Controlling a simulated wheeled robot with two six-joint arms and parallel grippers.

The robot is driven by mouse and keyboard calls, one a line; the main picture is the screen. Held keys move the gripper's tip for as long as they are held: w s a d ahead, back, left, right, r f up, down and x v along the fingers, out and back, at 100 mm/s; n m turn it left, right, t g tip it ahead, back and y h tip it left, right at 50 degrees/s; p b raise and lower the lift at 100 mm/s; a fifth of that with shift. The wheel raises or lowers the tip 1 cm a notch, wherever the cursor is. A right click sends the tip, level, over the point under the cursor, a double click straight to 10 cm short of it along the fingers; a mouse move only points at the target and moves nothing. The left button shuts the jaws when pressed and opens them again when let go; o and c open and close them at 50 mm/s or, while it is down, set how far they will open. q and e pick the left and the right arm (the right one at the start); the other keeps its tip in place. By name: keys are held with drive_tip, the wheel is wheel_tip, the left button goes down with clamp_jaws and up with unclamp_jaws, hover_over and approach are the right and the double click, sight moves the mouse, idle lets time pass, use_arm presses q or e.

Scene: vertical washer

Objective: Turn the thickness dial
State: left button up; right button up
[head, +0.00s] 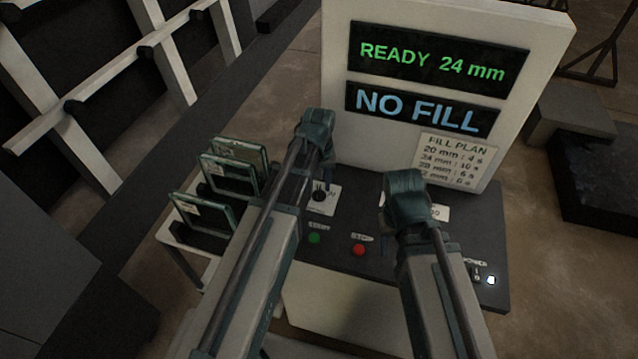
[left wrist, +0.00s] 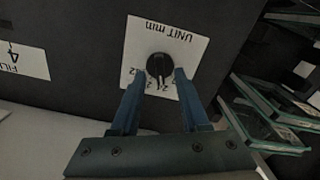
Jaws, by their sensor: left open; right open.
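The thickness dial (head: 319,194) is a round black knob on a white plate on the dark control panel. In the left wrist view the knob (left wrist: 159,67) sits on its plate (left wrist: 140,45) marked "UNIT mm", which appears upside down. A white mark on the knob points toward the partly hidden numbers. My left gripper (head: 324,176) is open, and its two blue fingers (left wrist: 158,84) reach to either side of the knob's near edge. Contact cannot be told. My right gripper (head: 402,205) is over the panel's right part; its fingertips are mostly hidden.
The screen reads "READY 24 mm" (head: 432,62) and "NO FILL" (head: 418,110), above a fill plan card (head: 452,160). A green start button (head: 314,238) and red stop button (head: 359,250) are in front of the dial. Framed glass panes (head: 230,175) stand at the left.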

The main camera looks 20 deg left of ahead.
sight(319, 191)
use_arm(q)
wheel_tip(319, 191, up, 12)
drive_tip(key=p, duration=1.1)
use_arm(e)
wheel_tip(319, 191, up, 12)
